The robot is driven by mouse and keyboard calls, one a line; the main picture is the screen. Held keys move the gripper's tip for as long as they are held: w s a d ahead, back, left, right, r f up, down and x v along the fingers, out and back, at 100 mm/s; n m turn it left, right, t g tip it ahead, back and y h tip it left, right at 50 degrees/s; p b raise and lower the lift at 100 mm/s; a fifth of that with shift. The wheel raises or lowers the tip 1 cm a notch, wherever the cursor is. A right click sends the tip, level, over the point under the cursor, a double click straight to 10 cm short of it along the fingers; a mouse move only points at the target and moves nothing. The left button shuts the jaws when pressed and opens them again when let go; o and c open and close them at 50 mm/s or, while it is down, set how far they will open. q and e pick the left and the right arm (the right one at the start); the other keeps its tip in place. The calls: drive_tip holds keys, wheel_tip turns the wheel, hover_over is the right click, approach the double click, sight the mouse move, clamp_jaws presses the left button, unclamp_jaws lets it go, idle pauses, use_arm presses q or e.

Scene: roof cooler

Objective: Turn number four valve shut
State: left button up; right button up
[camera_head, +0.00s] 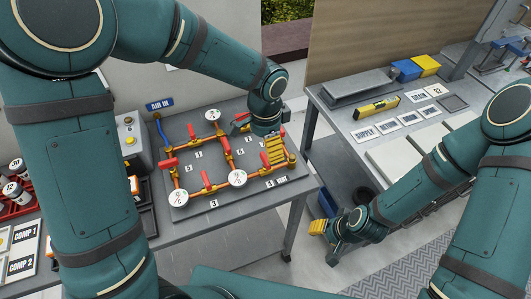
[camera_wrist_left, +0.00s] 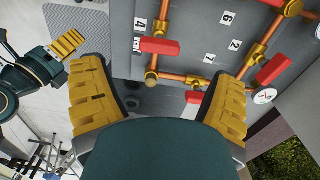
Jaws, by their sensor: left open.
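The valve panel (camera_head: 190,203) is a grey board with copper pipes, red handles, round gauges and number labels. My left gripper (camera_head: 277,151) is over its right end, fingers pointing down at it. In the left wrist view, the left gripper (camera_wrist_left: 163,80) is open and empty, with one yellow finger on each side. The number four label (camera_wrist_left: 140,25) and a vent label stand beside a red handle (camera_wrist_left: 160,46). That handle looks crosswise to its pipe and lies beyond the fingertips, between them in the picture. Contact is not visible. In the head view my left gripper partly hides this end.
My right gripper (camera_head: 318,228) is low beside the right bench, apart from the panel; its jaw opening is unclear. The right bench (camera_head: 322,93) carries a yellow level (camera_head: 376,107), label cards and blue and yellow boxes. A grey box (camera_head: 126,138) stands left of the panel.

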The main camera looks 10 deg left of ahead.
sight(265, 158)
use_arm(q)
wheel_tip(265, 158, up, 6)
drive_tip(key=shift+f, duration=0.1)
drive_tip(key=shift+s+f, duration=0.1)
use_arm(e)
drive_tip(key=shift+s, duration=0.1)
idle(0.5)
